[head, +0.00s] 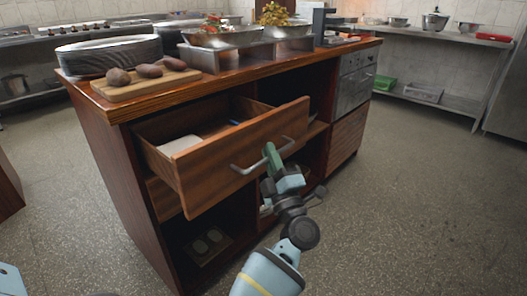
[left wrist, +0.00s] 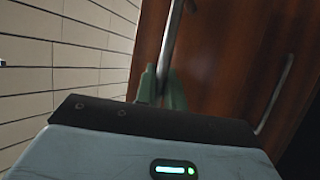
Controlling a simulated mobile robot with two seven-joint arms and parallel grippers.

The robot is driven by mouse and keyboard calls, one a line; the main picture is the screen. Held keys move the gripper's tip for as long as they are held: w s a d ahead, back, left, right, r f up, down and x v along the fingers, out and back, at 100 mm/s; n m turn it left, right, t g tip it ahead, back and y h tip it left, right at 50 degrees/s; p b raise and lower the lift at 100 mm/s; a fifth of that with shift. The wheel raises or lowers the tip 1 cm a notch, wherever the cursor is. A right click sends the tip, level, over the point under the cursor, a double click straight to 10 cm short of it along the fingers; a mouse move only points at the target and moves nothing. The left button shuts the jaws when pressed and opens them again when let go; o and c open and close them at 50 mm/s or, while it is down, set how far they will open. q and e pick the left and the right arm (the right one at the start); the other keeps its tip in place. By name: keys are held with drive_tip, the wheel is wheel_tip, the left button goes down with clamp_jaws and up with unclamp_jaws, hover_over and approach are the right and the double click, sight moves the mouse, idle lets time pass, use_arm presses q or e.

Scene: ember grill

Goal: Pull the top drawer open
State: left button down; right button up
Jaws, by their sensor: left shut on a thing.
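The top drawer (head: 215,165) of the wooden counter stands well open, and its inside shows from above. Its metal bar handle (head: 245,170) runs across the front panel. My left gripper (head: 272,157) is shut on the handle, toward the handle's right end. In the left wrist view the green fingers (left wrist: 162,88) close around the handle bar (left wrist: 170,45), in front of the brown drawer front (left wrist: 225,50). My right gripper is not in view.
A white item (head: 180,145) lies in the drawer. Floor (head: 420,190) to the right is clear.

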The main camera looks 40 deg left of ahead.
use_arm(q)
drive_tip(key=shift+s+d+f, duration=0.1)
drive_tip(key=shift+d, duration=0.5)
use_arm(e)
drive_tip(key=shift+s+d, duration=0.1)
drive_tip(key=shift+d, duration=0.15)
use_arm(q)
drive_tip(key=c, duration=1.8)
unclamp_jaws()
drive_tip(key=shift+o, duration=0.2)
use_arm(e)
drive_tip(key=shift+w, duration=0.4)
use_arm(q)
drive_tip(key=v, duration=0.7)
drive_tip(key=shift+s+d+f, duration=0.2)
drive_tip(key=shift+d, duration=0.1)
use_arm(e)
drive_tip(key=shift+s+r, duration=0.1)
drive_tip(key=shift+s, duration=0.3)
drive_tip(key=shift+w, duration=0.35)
